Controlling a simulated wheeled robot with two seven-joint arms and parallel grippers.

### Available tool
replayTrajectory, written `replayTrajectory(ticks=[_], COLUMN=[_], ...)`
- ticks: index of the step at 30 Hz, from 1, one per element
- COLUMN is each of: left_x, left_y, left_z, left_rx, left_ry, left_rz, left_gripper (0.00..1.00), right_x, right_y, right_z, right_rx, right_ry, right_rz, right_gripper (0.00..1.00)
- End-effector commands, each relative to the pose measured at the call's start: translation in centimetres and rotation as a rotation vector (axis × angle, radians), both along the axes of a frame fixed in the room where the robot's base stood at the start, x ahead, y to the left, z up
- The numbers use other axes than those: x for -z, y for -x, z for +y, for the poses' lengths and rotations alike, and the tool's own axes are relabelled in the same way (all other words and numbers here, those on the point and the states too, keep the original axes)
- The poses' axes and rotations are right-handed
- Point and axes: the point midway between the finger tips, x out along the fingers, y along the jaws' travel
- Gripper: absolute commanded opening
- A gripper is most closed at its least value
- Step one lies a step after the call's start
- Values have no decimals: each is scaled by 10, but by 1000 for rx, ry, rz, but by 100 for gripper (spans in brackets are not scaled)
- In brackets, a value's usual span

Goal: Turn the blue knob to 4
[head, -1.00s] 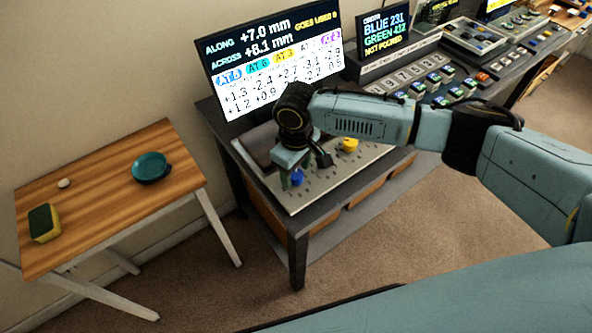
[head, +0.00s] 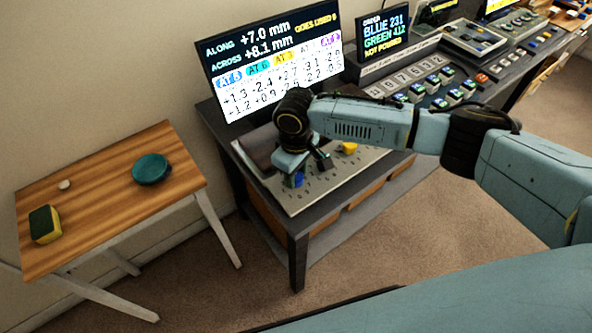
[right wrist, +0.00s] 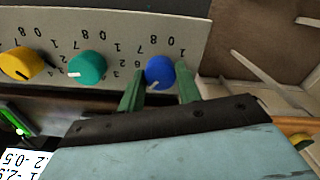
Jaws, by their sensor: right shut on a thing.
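The blue knob (head: 298,181) is at the near left end of the grey control panel (head: 325,180). In the right wrist view the blue knob (right wrist: 160,71) sits between the two green fingers of my right gripper (right wrist: 160,88), which is shut on it. Its white pointer mark faces down and slightly left in that view, away from the printed 0 and 1. In the head view my right gripper (head: 297,175) partly covers the knob. The screen (head: 270,65) has a blue "AT" label whose digit I cannot read surely. My left gripper is not in view.
A teal knob (right wrist: 87,68) and a yellow knob (right wrist: 22,64) stand beside the blue one. A wooden side table (head: 105,200) at left holds a teal bowl (head: 151,169), a sponge (head: 44,224) and a small pale object. Bare floor lies between the tables.

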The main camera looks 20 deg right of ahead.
Motion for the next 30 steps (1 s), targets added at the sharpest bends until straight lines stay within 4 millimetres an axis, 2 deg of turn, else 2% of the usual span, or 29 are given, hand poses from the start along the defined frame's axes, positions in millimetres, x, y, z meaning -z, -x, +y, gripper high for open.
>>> replayTrajectory(ticks=[15, 30], left_x=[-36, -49], left_y=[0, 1], left_z=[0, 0], left_rx=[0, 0], left_ry=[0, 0], left_rz=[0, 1], left_gripper=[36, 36], right_x=[-3, -2], right_y=[0, -1], right_z=[1, 1], right_rx=[-353, -630], right_ry=[-2, -4], right_rz=[2, -1], right_gripper=[11, 11])
